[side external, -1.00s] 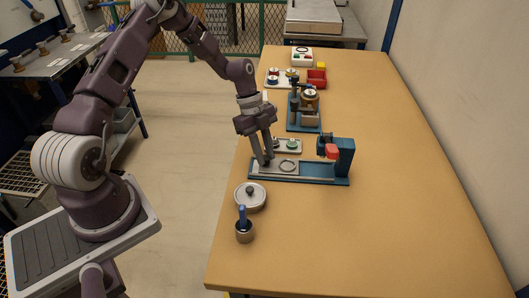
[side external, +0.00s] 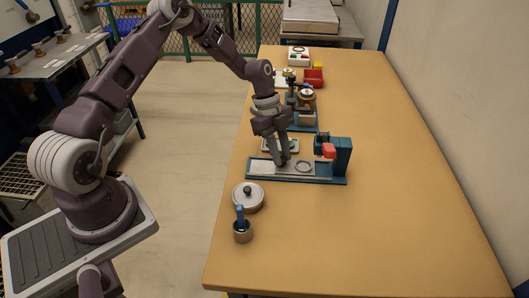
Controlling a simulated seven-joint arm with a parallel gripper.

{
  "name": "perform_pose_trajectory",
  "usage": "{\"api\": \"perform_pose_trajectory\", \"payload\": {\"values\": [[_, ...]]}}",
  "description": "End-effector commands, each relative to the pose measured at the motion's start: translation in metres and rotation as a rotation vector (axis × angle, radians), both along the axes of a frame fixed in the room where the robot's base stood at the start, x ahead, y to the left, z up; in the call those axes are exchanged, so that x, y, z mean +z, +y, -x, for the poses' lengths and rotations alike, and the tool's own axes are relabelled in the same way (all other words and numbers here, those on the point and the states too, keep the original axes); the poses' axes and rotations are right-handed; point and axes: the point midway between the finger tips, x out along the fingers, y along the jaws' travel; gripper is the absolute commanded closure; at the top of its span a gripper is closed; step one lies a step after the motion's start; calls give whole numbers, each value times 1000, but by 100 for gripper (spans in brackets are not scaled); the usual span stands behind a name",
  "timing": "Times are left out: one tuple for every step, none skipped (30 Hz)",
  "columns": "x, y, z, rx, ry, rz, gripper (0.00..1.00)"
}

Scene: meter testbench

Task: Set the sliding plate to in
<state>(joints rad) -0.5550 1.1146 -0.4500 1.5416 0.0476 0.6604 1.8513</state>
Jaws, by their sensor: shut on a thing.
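The sliding plate (side external: 293,169) is a light grey plate with a round ring on it, lying in a long blue-framed track (side external: 262,178) near the table's left edge. My gripper (side external: 281,162) reaches down to the plate just left of the ring and is shut on a part of it. The fingers hide the held part. At the track's right end stands a blue upright block (side external: 343,155) with a red piece (side external: 328,150) on its left side. The ring is left of this block, with a gap between them.
A round grey lidded pot (side external: 248,198) and a small cup with a blue handle (side external: 242,230) stand in front of the track. Behind it are a small tray (side external: 268,146), a blue-based fixture (side external: 304,112) and a red bin (side external: 314,78). The table's right side is clear.

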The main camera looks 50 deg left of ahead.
Motion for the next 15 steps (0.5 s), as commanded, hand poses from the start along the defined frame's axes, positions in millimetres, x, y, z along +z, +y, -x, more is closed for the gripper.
{"api": "perform_pose_trajectory", "payload": {"values": [[1, -8, -10, 0, -6, -1, 100], [0, -12, -15, 0, -7, -1, 100], [1, -18, -20, 1, -6, -1, 100], [1, -21, -24, 2, -7, -2, 100], [1, -24, -26, 2, -7, -1, 100], [1, -27, -29, 3, -6, -2, 100], [1, -29, -31, 4, -6, -1, 100], [1, -30, -32, 4, -5, -1, 100], [1, -31, -33, 4, -5, -1, 100], [1, -31, -33, 5, -6, -1, 100], [1, -32, -34, 5, -6, -1, 100], [1, -32, -34, 5, -7, 0, 100], [1, -32, -34, 5, -8, 0, 100], [1, -32, -34, 5, -8, 0, 100], [1, -32, -34, 5, -9, 1, 100]]}}
